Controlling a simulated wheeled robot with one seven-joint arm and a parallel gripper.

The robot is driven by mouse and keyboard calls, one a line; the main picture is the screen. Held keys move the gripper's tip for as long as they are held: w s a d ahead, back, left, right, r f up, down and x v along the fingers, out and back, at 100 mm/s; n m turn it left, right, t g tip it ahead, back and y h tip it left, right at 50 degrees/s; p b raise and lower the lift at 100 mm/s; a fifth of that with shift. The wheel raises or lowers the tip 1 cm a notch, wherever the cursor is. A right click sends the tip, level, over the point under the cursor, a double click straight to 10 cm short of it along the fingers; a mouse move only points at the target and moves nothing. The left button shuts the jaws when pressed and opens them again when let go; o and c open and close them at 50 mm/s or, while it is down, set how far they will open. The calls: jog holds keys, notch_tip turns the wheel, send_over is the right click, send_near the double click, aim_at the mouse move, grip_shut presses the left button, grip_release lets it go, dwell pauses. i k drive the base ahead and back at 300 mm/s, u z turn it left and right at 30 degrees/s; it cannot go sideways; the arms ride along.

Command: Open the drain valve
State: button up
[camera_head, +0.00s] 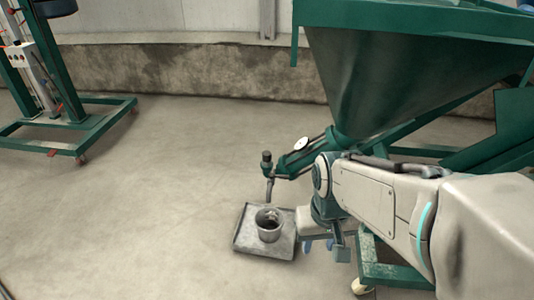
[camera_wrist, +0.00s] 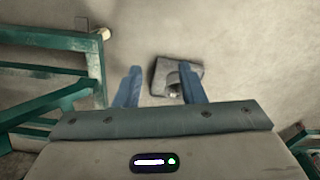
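The green hopper machine (camera_head: 385,85) stands at the upper right in the head view. A green pipe with a round white gauge (camera_head: 300,144) runs from under its cone to a dark outlet fitting (camera_head: 267,163) with a knob-like top and a downward spout. This looks like the drain valve; its open or shut state cannot be told. My gripper (camera_head: 318,246) points down, right of the metal cup. In the wrist view my gripper (camera_wrist: 159,84) has its two blue fingers spread apart, with nothing held. The valve cannot be made out in the wrist view.
A metal cup (camera_head: 268,232) stands on a grey square tray (camera_head: 250,247) on the floor below the spout. The tray also shows in the wrist view (camera_wrist: 160,72). A green wheeled frame (camera_head: 95,130) stands at the left. The floor between is clear.

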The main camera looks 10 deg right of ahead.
aim_at(279, 177)
jog(key=u, duration=0.6)
jog(key=k, duration=0.65)
jog(key=u, duration=1.1)
jog(key=i, duration=1.3)
jog(key=z, duration=0.9)
jog(key=i, duration=0.75)
jog(key=z, duration=0.85)
